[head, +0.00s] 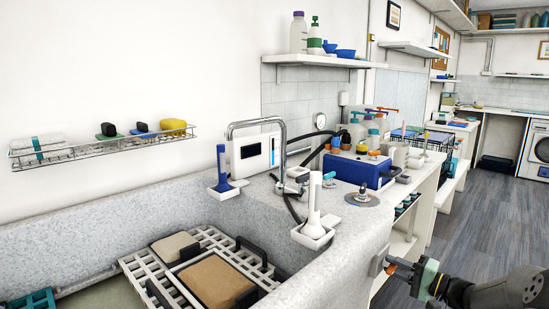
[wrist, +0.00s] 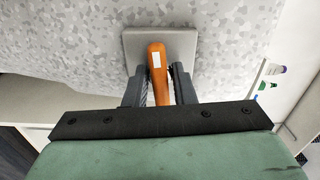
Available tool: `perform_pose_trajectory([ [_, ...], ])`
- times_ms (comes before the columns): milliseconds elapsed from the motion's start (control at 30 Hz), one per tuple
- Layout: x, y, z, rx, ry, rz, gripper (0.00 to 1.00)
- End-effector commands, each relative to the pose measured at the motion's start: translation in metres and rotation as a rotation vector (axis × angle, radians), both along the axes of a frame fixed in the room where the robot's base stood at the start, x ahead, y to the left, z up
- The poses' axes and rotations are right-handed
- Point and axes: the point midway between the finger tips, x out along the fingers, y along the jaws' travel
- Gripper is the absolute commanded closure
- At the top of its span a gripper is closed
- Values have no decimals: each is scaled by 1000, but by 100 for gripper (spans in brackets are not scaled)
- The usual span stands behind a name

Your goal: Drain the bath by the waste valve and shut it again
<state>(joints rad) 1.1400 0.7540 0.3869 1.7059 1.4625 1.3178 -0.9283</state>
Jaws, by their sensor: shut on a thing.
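The bath (head: 90,235) is a speckled grey tub at the lower left in the head view. On its outer end wall is a grey square plate (wrist: 188,50) with an orange lever (wrist: 157,68), which I take to be the waste valve. The plate also shows edge-on in the head view (head: 377,263). My gripper (wrist: 160,88) is shut on the orange lever, one dark finger on each side of it. In the head view my gripper (head: 396,266) reaches the plate from the right. The drain opening is not visible.
A slatted white rack (head: 133,267) with tan pads lies across the bath. A white box with a display (head: 254,150), a tap (head: 284,140) and a blue machine (head: 358,167) stand on the ledge and counter. Open floor (head: 455,215) lies to the right.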

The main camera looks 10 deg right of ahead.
Motion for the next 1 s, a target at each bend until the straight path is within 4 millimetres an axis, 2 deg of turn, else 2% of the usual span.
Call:
perform_pose_trajectory([
  [500,0,0,-2,-105,-77,1,100],
  [1000,-1,0,-2,-123,-89,1,100],
])
